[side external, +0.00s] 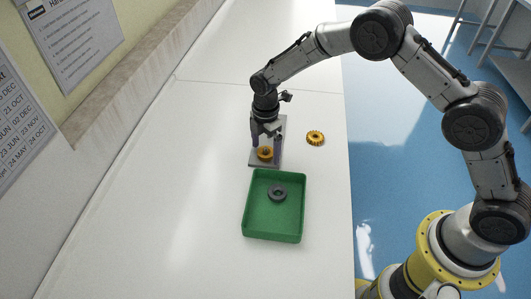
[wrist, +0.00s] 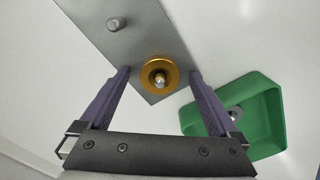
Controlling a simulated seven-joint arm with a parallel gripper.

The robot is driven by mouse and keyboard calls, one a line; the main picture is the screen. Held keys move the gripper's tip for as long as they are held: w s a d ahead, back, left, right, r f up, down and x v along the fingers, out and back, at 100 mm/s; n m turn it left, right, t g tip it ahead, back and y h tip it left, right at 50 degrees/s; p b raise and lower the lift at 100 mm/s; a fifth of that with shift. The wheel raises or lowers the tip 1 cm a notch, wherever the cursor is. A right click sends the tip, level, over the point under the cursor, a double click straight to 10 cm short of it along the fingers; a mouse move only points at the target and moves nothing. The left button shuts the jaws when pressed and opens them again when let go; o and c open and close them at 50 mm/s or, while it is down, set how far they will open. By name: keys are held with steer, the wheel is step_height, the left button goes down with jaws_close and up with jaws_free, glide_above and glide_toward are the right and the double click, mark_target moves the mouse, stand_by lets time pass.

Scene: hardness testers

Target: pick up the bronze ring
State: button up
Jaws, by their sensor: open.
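The bronze ring (side external: 265,154) lies around a short peg (wrist: 159,80) on a grey plate (side external: 281,125). In the wrist view the ring (wrist: 148,70) is golden, with the peg's top showing in its hole. My gripper (side external: 266,145) points down over the plate, with its fingers on either side of the ring. In the wrist view my gripper (wrist: 160,73) is open, and a gap shows between each fingertip and the ring. How far the fingertips are above the plate is hard to tell.
A second, bare peg (wrist: 115,24) stands on the plate. A green tray (side external: 275,222) with a dark grey ring (side external: 278,191) in it stands just in front of the plate. A golden toothed wheel (side external: 315,138) lies to the right, near the table edge. The white table (side external: 185,180) is clear at left.

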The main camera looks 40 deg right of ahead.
jaws_close()
steer(key=shift+r, duration=0.1)
stand_by(0.3)
